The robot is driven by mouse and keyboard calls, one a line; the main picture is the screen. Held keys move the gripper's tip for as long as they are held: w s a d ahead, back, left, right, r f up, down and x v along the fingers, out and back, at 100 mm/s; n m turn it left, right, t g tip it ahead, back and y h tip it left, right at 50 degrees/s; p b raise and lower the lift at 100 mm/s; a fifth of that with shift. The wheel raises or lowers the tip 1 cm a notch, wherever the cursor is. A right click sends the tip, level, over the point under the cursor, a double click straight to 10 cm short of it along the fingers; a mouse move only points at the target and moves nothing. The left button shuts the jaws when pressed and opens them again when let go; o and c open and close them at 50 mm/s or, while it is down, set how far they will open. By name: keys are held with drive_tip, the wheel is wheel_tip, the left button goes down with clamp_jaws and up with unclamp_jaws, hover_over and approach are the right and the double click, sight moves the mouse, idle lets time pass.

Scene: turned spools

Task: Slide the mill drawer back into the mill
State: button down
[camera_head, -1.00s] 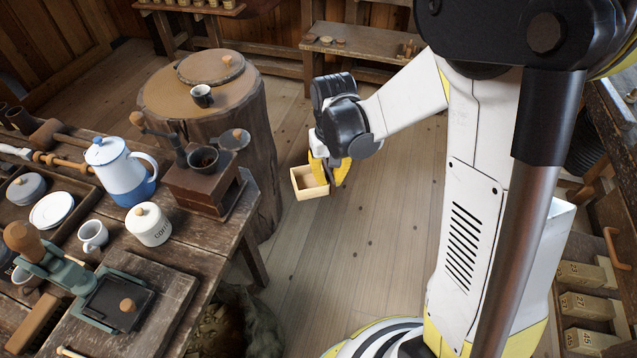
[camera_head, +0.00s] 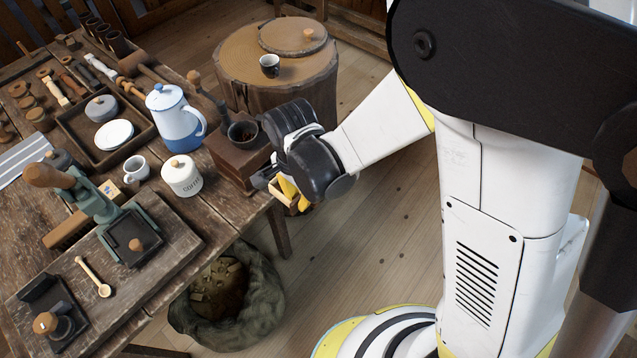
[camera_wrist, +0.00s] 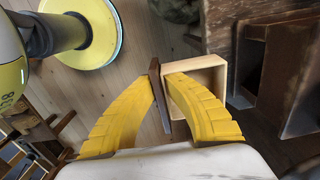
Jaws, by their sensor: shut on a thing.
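The mill (camera_head: 232,160) is a dark brown wooden box with a metal bowl on top, at the table's right edge in the head view. My gripper (camera_wrist: 158,80) is shut on the mill drawer (camera_wrist: 207,78), a pale open wooden box with a dark front board (camera_wrist: 158,98). The front board lies between the two yellow fingertips. In the wrist view the drawer's far end points at the mill (camera_wrist: 288,68). In the head view my gripper hides most of the drawer.
A coffee jar (camera_head: 181,176) and a blue-white pot (camera_head: 176,118) stand left of the mill. A sack (camera_head: 226,290) sits on the floor below the table edge. The floor right of the mill is open.

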drive_tip(key=shift+w+a+f+b, duration=0.4)
drive_tip(key=shift+w+a+f, duration=0.15)
drive_tip(key=shift+f, duration=0.1)
drive_tip(key=shift+w+a+f+b, duration=0.4)
drive_tip(key=shift+a+f, duration=0.15)
drive_tip(key=shift+f, duration=0.1)
drive_tip(key=shift+w+a+f, duration=0.1)
drive_tip(key=shift+w+a, duration=0.45)
drive_tip(key=shift+a, duration=0.05)
drive_tip(key=shift+w+a, duration=0.35)
drive_tip(key=shift+a, duration=0.25)
drive_tip(key=shift+w+a, duration=0.1)
drive_tip(key=shift+w, duration=0.05)
drive_tip(key=shift+w+a+b, duration=0.35)
drive_tip(key=shift+w+a, duration=1.1)
drive_tip(key=shift+a, duration=0.25)
drive_tip(key=c, duration=1.5)
unclamp_jaws()
